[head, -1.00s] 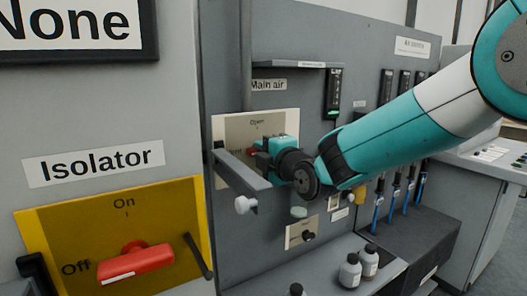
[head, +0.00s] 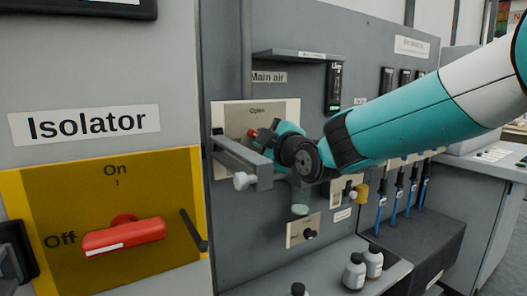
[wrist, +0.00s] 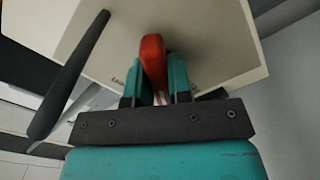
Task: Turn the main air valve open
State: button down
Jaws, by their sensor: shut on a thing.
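The main air valve has a red handle (wrist: 153,62) on a cream plate (head: 228,112) under the "Main air" label (head: 268,77). In the head view the plate shows "Open" at its top, and my gripper and arm cover part of it. My gripper (wrist: 155,88) is at the plate, its teal fingers shut on the red handle, one on each side. In the head view a small red bit of the handle (head: 252,133) shows beside my gripper (head: 262,137).
A grey bar with a white knob (head: 241,181) juts out in front of the plate. At left, a red isolator switch (head: 125,238) sits on a yellow plate, its handle near "Off". A shelf (head: 295,55) is above; bottles (head: 354,272) stand below right.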

jog(key=m+b, duration=0.2)
jog(key=m, duration=0.1)
jog(key=m+b, duration=0.1)
jog(key=m, duration=0.2)
jog(key=shift+f+m+b, duration=0.2)
jog(key=shift+m+b, duration=0.1)
jog(key=shift+b, duration=0.05)
jog(key=m+b, duration=0.2)
jog(key=m, duration=0.3)
jog(key=shift+r, duration=0.1)
jog(key=c, duration=1)
grip_release()
jog(key=shift+c, duration=0.2)
jog(key=b+v, duration=0.2)
jog(key=v, duration=1.5)
jog(key=shift+s+d, duration=0.2)
